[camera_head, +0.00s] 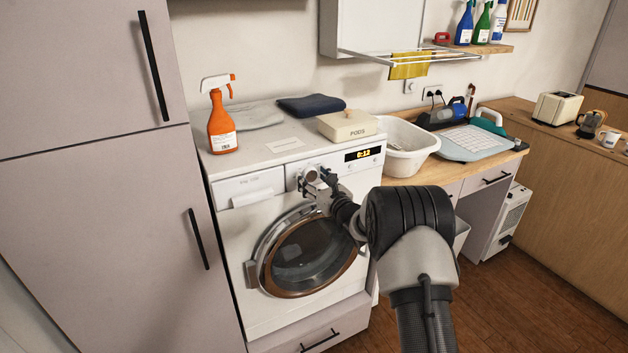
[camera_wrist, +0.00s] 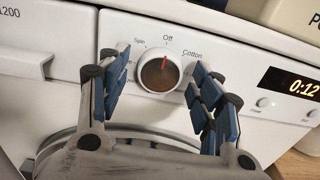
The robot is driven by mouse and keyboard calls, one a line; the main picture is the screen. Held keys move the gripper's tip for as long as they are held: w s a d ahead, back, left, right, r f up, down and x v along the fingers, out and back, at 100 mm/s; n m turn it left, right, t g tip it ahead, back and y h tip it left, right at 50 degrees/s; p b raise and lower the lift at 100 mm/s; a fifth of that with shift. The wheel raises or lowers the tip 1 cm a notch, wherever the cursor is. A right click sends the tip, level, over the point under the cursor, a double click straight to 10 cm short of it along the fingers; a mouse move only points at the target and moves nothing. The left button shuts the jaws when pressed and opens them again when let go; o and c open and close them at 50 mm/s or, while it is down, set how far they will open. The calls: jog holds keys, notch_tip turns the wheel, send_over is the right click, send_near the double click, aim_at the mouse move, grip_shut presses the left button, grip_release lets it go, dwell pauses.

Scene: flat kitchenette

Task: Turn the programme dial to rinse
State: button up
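The programme dial (camera_wrist: 160,73) is a round brown knob with a light rim on the washing machine's panel. Its red pointer points up, close to the "Off" mark. "Spin" is printed to its upper left and "Cotton" to its upper right; a label at its left is partly hidden by a finger. My gripper (camera_wrist: 161,88) is open, with blue-padded fingers on either side of the dial and visible gaps between them and it. In the head view my gripper (camera_head: 316,180) is at the panel and hides the dial. The washing machine (camera_head: 236,240) has its round door shut.
The display (camera_wrist: 292,86) reads 0:12, with small buttons below it. The detergent drawer (camera_head: 248,186) is left of the dial. On top stand an orange spray bottle (camera_head: 221,125) and a pods box (camera_head: 347,126). A white basin (camera_head: 405,147) stands on the counter to the right.

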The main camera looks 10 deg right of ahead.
jog(key=c, duration=0.9)
jog(key=shift+c, duration=0.2)
jog(key=shift+m+b, duration=0.3)
jog(key=shift+b, duration=0.15)
